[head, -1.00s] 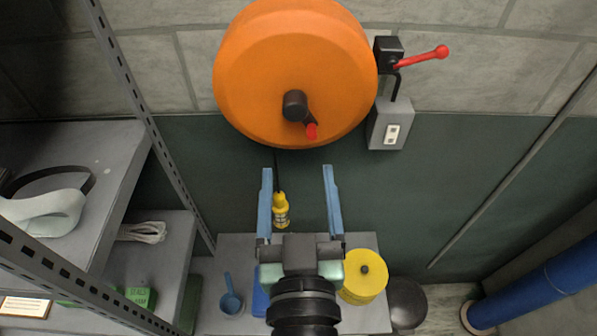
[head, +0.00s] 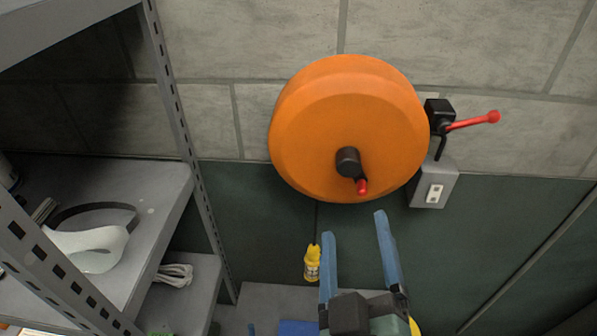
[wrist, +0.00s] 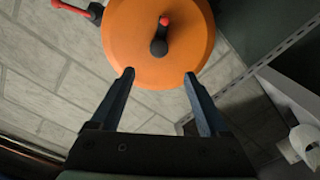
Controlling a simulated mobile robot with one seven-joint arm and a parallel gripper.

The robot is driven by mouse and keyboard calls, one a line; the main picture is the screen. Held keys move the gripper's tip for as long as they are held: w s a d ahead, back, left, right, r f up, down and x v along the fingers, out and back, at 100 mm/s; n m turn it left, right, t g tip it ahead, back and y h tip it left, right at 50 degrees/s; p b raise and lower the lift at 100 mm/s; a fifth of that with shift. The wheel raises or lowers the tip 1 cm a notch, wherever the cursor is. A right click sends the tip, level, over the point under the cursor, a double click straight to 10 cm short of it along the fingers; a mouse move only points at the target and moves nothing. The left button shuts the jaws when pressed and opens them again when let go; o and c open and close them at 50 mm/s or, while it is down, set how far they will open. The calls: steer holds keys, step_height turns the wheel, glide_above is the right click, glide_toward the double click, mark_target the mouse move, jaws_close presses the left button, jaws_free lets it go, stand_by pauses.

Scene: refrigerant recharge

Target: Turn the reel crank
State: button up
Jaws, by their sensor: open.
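The orange reel (head: 310,130) is mounted on the block wall in the head view. Its crank has a black hub (head: 347,162) and a short arm ending in a red knob (head: 362,187), which points down and slightly right. My gripper (head: 353,225) is open and empty, with its blue fingers pointing up at the wall below the reel, apart from the crank. In the wrist view the reel (wrist: 125,45) is beyond the fingertips (wrist: 159,75), and the red knob (wrist: 165,20) shows between and past them.
A red lever (head: 472,122) on a black box and a grey switch box (head: 432,187) are right of the reel. A yellow bottle-shaped fitting (head: 312,263) hangs left of my gripper. A metal shelf (head: 175,215) stands at the left.

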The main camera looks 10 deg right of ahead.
steer(key=b, duration=1)
glide_toward(348, 169)
steer(key=x, duration=0.2)
steer(key=p+x, duration=0.1)
steer(key=x, duration=0.6)
steer(key=shift+w+d+p, duration=0.1)
steer(key=shift+w+p, duration=0.15)
steer(key=shift+p, duration=0.15)
jaws_close()
